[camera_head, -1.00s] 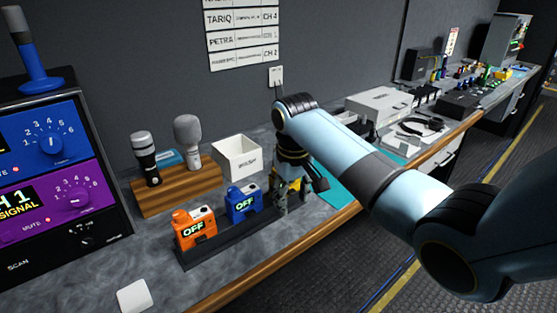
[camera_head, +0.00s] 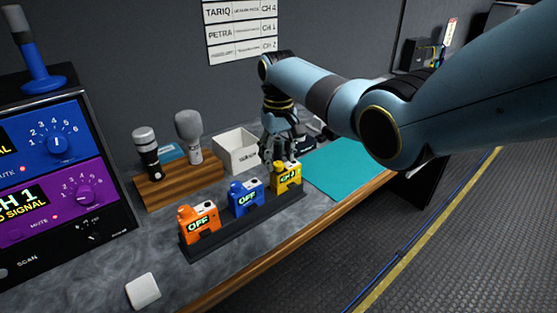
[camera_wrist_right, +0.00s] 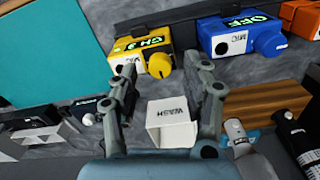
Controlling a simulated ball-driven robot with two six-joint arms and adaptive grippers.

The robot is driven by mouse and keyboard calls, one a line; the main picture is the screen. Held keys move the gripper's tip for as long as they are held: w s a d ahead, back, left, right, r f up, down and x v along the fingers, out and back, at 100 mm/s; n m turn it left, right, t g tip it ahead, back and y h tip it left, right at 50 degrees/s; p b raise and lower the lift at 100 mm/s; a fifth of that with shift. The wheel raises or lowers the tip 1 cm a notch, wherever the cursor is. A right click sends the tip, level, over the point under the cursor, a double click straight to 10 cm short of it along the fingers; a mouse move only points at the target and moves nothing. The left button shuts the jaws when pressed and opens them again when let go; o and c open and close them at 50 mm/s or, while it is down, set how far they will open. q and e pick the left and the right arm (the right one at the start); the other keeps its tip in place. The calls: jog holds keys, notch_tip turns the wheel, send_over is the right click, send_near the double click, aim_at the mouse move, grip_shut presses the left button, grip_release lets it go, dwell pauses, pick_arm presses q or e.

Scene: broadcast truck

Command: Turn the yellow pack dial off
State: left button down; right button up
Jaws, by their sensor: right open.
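The yellow pack (camera_head: 287,178) stands at the right end of a dark rack, beside the blue pack (camera_head: 245,196). Its lit display reads CH 3 in the right wrist view, where the yellow pack (camera_wrist_right: 139,47) shows its round yellow dial (camera_wrist_right: 159,66). My right gripper (camera_head: 278,155) is open and empty, just above and behind the yellow pack. In the right wrist view the fingers (camera_wrist_right: 166,78) are spread, with the dial in the gap between the tips. I cannot tell whether they touch it. My left gripper is not in view.
The orange pack (camera_head: 199,220) and the blue pack both read OFF. A white WASH box (camera_head: 237,152) and a wooden stand (camera_head: 180,181) with microphones are behind the rack. A teal mat (camera_head: 345,168) lies to the right. A white square (camera_head: 143,291) lies in front.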

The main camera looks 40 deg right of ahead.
jog(key=shift+f, duration=0.8)
grip_shut()
